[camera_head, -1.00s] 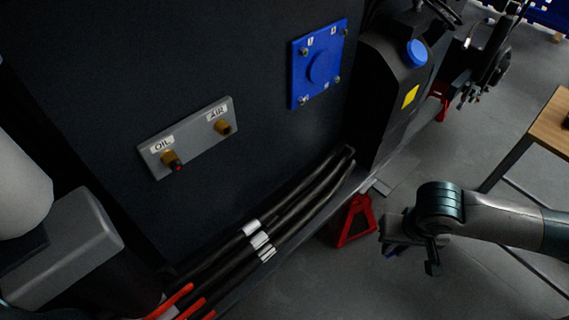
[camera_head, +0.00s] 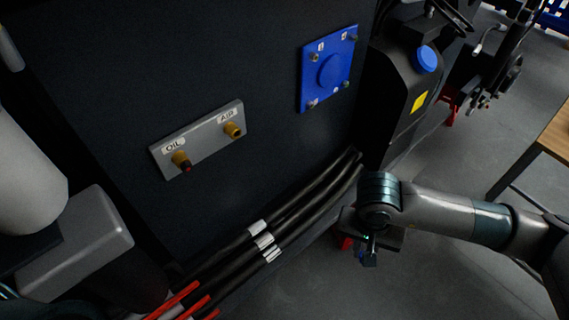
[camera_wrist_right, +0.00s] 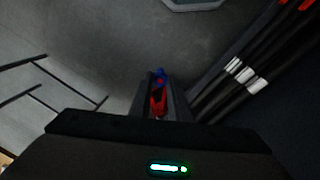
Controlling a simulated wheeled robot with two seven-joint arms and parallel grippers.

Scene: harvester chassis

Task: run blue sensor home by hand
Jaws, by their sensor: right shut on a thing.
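My right gripper (camera_head: 368,252) is in the lower middle of the head view, right of the black hoses and apart from the chassis wall. In the right wrist view my right gripper (camera_wrist_right: 158,85) is shut on the small blue sensor (camera_wrist_right: 159,74); its blue end shows at the fingertips. A red shape (camera_wrist_right: 158,103) shows between the fingers; I cannot tell whether it belongs to the sensor. A blue square plate (camera_head: 329,68) with a round centre and corner studs is on the dark wall. A grey plate (camera_head: 200,142) carries brass OIL and AIR fittings. My left gripper is not in view.
Black hoses (camera_head: 300,212) with white bands run along the wall's foot, with red ends (camera_head: 175,300) at lower left. A black tank with a blue cap (camera_head: 427,58) stands right of the plate. A wooden table (camera_head: 556,135) is at right. Grey floor lies open between.

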